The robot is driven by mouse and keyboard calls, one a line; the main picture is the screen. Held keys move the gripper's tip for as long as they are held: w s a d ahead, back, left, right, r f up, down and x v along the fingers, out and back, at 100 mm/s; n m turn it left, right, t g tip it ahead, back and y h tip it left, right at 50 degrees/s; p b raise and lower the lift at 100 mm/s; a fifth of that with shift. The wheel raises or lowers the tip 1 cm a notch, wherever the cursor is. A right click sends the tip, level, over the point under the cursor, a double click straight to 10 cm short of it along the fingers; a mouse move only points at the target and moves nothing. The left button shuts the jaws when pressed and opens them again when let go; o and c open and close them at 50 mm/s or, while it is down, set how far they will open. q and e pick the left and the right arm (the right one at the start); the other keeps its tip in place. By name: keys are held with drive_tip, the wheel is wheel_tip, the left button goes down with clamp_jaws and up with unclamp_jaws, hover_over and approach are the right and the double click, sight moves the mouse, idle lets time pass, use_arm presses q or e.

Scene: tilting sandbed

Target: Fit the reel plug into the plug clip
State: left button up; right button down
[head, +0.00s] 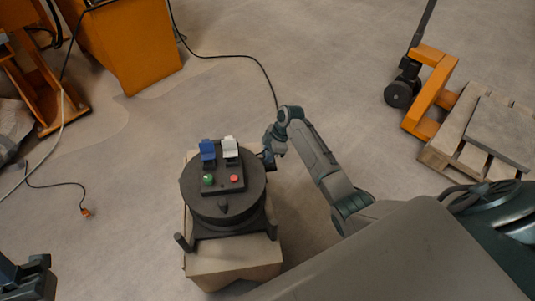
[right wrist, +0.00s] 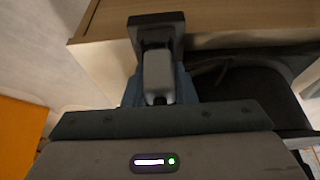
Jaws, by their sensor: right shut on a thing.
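The dark cable reel (head: 222,206) stands on a wooden box, with a blue and a white socket cover on top and a green and a red button. My right gripper (head: 268,152) is at the reel's right edge. In the right wrist view my right gripper (right wrist: 158,90) is shut on a grey plug (right wrist: 157,75). The plug's far end lies at a dark square bracket (right wrist: 156,20), which looks like the plug clip; I cannot tell whether it is seated. A dark part at the lower left looks like my left gripper (head: 32,274); its jaws are unclear.
The wooden box (head: 232,262) carries the reel. A thin black cable (head: 245,57) crosses the floor toward my right gripper. Another cable ends in an orange plug (head: 86,212) on the left floor. A pallet (head: 478,135) and an orange pallet truck (head: 425,95) stand at right.

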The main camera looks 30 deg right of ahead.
drive_tip(key=shift+f, duration=0.1)
drive_tip(key=c, duration=1.1)
unclamp_jaws()
drive_tip(key=shift+f, duration=0.15)
drive_tip(key=o, duration=0.5)
drive_tip(key=shift+c, duration=0.2)
